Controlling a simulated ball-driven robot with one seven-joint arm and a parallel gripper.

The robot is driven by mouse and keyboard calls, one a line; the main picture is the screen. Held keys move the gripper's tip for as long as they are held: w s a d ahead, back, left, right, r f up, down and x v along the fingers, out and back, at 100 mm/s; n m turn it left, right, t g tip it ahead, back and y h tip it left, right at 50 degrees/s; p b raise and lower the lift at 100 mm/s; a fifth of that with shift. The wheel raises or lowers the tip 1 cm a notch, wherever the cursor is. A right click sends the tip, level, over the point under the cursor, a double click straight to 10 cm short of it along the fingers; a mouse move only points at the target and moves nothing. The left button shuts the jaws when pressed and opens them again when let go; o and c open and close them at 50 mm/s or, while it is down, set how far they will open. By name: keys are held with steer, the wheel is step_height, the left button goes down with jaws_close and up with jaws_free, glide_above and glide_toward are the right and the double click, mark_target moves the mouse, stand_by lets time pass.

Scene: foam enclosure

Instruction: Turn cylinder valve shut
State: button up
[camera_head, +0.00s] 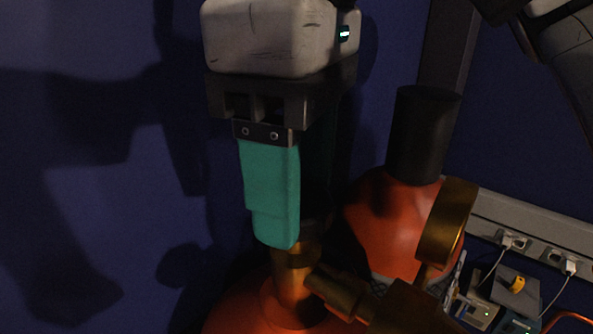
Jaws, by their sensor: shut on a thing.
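My gripper (272,225) points down from the upper middle of the head view, with a teal finger in front. It is shut on the top of the brass cylinder valve (294,283). The valve rises from an orange cylinder (240,310) at the bottom of the view. The near finger hides the gripped part of the valve, and I cannot see the far finger clearly. A brass side fitting reaches from the valve toward the lower right.
A second orange cylinder (385,225) with a black cap (424,130) stands close on the right. A round brass gauge (447,222) is in front of it. White sockets with plugs (513,241) and small devices (475,308) lie at lower right. A blue wall (90,60) is behind.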

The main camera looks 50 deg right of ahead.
steer(key=m, duration=0.4)
steer(key=shift+r+m, duration=0.1)
steer(key=shift+m, duration=2.1)
steer(key=o, duration=1.1)
steer(key=shift+c, duration=0.2)
